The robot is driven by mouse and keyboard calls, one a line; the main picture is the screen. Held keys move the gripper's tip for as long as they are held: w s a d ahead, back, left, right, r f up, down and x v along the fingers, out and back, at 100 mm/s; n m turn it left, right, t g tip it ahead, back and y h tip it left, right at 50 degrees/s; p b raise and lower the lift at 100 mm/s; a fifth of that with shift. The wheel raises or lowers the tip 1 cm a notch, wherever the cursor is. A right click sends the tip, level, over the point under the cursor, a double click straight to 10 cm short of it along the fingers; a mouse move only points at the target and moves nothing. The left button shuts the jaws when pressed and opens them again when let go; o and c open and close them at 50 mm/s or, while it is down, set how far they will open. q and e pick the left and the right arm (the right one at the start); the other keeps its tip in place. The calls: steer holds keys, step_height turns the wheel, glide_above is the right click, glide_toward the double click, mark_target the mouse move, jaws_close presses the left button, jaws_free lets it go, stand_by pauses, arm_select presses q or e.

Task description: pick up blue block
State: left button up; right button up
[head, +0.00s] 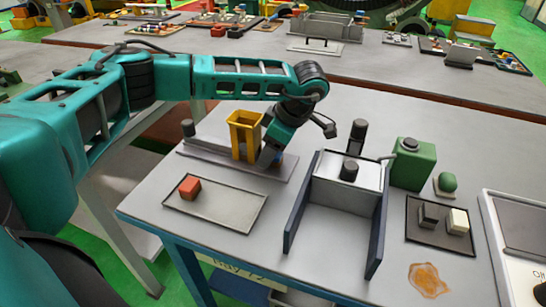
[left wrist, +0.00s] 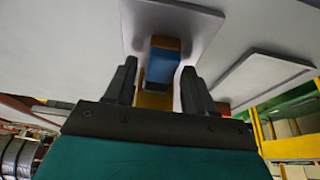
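The blue block (left wrist: 162,67) shows in the left wrist view between the two fingers of my left gripper (left wrist: 160,88). The fingers are apart, with a gap on each side of the block, so the gripper is open around it. Orange-brown surfaces show above and below the blue face. In the head view my left gripper (head: 268,156) points down at the right end of a grey base plate (head: 220,157), beside a yellow holder (head: 245,138). The block is mostly hidden there by the gripper. My right gripper is in neither view.
A shallow tray (head: 225,208) with a red block (head: 190,187) lies in front of the plate. To the right stand a blue-walled fixture (head: 332,212), a green container (head: 413,163) and a dark tray (head: 425,236). An orange stain (head: 428,280) marks the front of the table.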

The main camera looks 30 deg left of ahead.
arm_select(q)
steer(key=c, duration=1)
steer(key=shift+o, duration=0.2)
steer(key=shift+r, duration=0.1)
